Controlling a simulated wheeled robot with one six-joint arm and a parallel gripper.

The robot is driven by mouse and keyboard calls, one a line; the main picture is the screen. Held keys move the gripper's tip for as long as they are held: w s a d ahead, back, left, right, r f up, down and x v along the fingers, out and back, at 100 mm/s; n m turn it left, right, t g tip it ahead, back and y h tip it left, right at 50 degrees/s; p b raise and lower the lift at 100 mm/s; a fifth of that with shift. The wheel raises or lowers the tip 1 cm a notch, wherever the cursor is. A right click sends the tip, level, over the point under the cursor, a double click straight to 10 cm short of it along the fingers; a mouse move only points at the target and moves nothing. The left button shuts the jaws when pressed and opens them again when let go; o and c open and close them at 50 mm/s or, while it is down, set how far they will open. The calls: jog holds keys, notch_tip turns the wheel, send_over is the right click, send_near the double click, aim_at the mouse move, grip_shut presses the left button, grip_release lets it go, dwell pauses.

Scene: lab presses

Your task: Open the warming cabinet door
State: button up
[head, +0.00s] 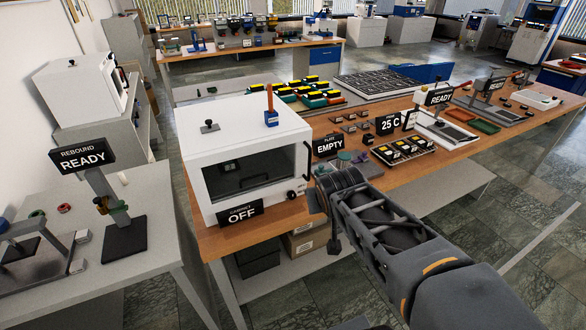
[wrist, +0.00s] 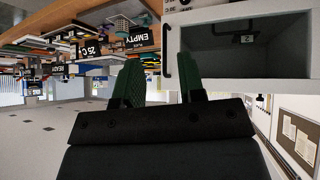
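The warming cabinet (head: 245,125) is a white box with a dark front window (head: 250,172), standing at the near left end of the wooden bench. Its door looks shut. A black bar handle (head: 307,160) is at the door's right edge; in the wrist view the handle (wrist: 167,65) appears between my fingertips, at the cabinet's (wrist: 212,85) edge. My gripper (wrist: 160,62) is open, with two green-black fingers apart. In the head view its end is just right of and below the handle, its fingers largely hidden. I cannot tell whether they are around the handle.
A "CABINET OFF" sign (head: 240,213) stands before the cabinet's front. A "PLATE EMPTY" sign (head: 328,145) and a vial tray (head: 403,152) are to its right. A blue block with an orange stick (head: 270,117) and a black knob (head: 209,127) are on top.

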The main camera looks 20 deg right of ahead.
jog(key=w+d+f+t+b, duration=0.25)
jog(key=w+d+t, duration=0.25)
jog(key=w+d, duration=0.35)
jog(key=n+t+y+b, duration=0.3)
jog(key=n+t+y, duration=0.2)
jog(key=y, duration=0.3)
send_over(309, 178)
jog(key=f, duration=0.4)
jog(key=shift+w+f, duration=0.3)
jog(key=shift+f, duration=0.05)
grip_shut()
